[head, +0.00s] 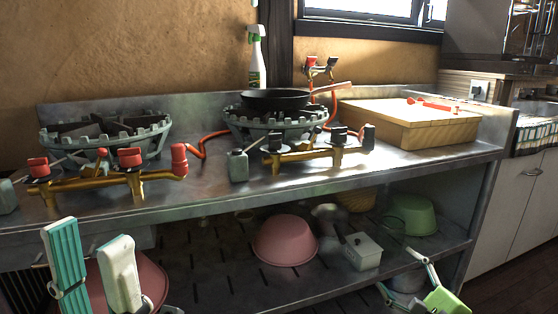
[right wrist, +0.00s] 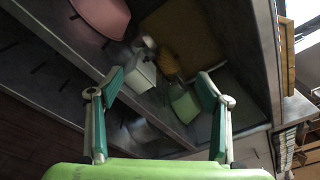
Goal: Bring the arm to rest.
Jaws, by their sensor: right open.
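My right gripper (head: 398,272) is at the lower right of the head view, in front of the lower shelf. Its fingers are spread, and in the right wrist view (right wrist: 160,82) nothing is between them. The white box and green bowl show beyond its fingertips there, apart from them as far as I can tell. My left gripper (head: 90,240) is at the lower left of the head view, in front of the counter. Its two teal and white fingers stand upright with a gap between them, and I see nothing held.
The steel counter (head: 225,190) carries two burners, a black pan (head: 275,99), a wooden box (head: 408,122) and a spray bottle (head: 257,58). The lower shelf holds a pink bowl (head: 285,240), a white box (head: 361,251) and a green bowl (head: 410,215). White cabinets (head: 510,215) stand at right.

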